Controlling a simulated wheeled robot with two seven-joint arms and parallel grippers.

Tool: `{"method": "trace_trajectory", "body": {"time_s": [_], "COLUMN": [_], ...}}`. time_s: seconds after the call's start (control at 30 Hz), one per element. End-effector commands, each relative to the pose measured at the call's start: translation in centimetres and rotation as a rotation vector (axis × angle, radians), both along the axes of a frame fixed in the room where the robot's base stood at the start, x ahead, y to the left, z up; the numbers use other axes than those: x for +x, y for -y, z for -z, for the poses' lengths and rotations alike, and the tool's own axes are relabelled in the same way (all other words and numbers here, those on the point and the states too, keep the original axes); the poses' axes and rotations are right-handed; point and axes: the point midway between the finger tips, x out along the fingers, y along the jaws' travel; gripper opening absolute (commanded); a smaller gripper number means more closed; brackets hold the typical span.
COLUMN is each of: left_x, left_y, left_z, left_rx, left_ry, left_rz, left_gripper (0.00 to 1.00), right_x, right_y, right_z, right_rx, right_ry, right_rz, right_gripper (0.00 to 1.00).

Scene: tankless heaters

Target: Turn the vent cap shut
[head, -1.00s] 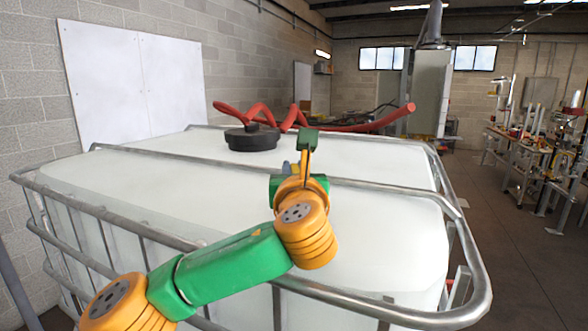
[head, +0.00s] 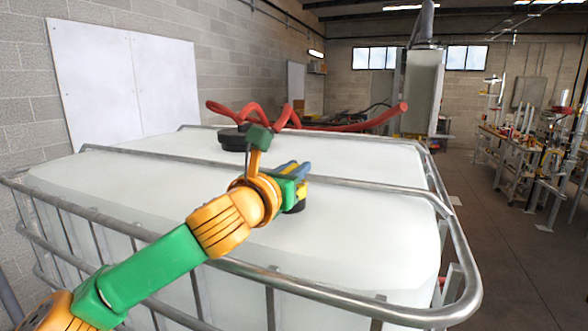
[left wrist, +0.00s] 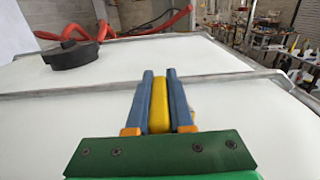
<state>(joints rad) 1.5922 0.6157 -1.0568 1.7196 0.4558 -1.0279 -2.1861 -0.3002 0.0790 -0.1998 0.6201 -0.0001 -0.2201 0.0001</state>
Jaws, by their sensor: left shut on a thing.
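My left gripper (head: 298,170) is over the white tank top, close to the metal bar across it. In the left wrist view its two blue fingers (left wrist: 159,72) are shut on a yellow bar (left wrist: 159,112), seemingly the vent cap's grip. A small dark round part (head: 297,206) shows just below the fingers in the head view, partly hidden by the gripper; I cannot tell how far the cap is turned. My right gripper is not in view.
The white tank (head: 350,235) stands in a metal tube cage (head: 468,255). A wide black lid (head: 232,140) sits farther back on its top, also in the left wrist view (left wrist: 68,57). A red hose (head: 340,126) runs behind. Cluttered benches (head: 540,150) stand at right.

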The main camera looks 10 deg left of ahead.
Motion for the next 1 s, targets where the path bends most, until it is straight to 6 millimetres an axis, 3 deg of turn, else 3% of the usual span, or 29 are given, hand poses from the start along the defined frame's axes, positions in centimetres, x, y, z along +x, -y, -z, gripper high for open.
{"method": "trace_trajectory", "body": {"time_s": [0.37,0.4,0.5,0.83,1.0], "left_x": [0.0,0.0,0.0,-0.4,-3.9], "left_y": [0.0,0.0,0.0,-0.1,-0.8], "left_z": [-0.1,-0.1,-0.1,0.1,0.5], "left_rx": [-0.001,-0.001,-0.001,-0.001,0.000], "left_ry": [0.002,0.002,0.002,0.003,0.007], "left_rz": [0.007,0.007,0.007,0.005,0.007], "left_gripper": [0.00,0.23,0.50,0.50,0.50], "right_x": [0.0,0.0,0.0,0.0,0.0], "right_y": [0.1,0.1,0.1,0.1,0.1], "right_z": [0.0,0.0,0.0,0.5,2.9], "right_rx": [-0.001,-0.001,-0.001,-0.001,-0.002], "right_ry": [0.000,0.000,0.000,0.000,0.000], "right_rz": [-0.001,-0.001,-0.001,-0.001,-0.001], "right_gripper": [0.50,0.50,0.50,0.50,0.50]}}
